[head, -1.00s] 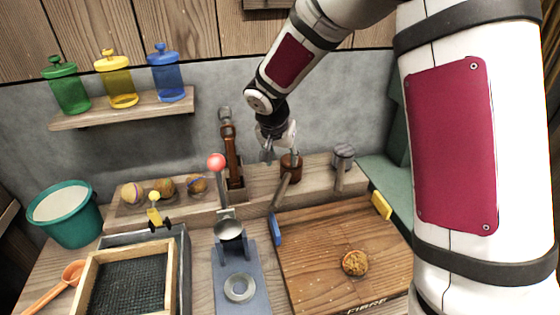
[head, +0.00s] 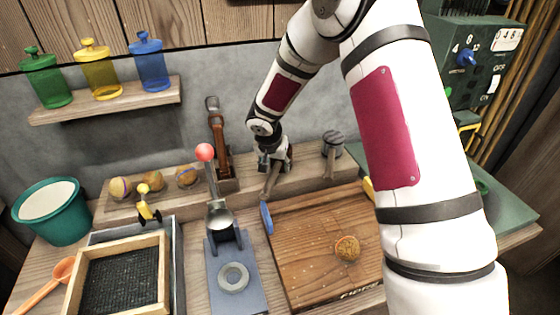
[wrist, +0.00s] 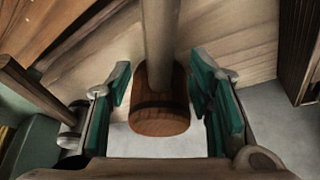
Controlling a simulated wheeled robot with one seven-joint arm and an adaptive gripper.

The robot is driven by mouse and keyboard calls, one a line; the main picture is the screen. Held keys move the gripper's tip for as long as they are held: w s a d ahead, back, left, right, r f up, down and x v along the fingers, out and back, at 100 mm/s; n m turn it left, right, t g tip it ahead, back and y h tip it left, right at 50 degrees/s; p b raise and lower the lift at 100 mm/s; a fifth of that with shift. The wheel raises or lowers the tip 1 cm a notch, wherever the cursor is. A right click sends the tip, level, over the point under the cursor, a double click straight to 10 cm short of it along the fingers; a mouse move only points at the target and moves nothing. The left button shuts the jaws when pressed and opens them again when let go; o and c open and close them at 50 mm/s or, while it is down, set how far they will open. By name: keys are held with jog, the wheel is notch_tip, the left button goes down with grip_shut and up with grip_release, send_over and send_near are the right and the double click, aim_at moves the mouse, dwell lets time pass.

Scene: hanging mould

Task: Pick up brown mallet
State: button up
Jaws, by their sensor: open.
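The brown mallet has a wooden head (wrist: 160,118) with a dark band and a pale handle (wrist: 160,45). In the wrist view its head sits between the two green-padded fingers of my gripper (wrist: 161,80), with gaps on both sides. In the head view my gripper (head: 274,158) is over the mallet on the back ledge and mostly hides its head; the handle (head: 269,184) slants down toward the board. My gripper is open, and no finger clearly touches the mallet.
A grey-headed mallet (head: 333,142) stands to the right on the same ledge (head: 306,165), also at left in the wrist view (wrist: 68,138). A brown strapped tool (head: 218,135) stands left. A wooden board (head: 310,225) with a round cookie (head: 347,248) lies in front.

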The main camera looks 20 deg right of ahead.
jog(key=shift+w+d+f, duration=0.15)
jog(key=shift+w+f, duration=0.05)
jog(key=shift+f, duration=0.5)
grip_shut()
jog(key=shift+r, duration=0.15)
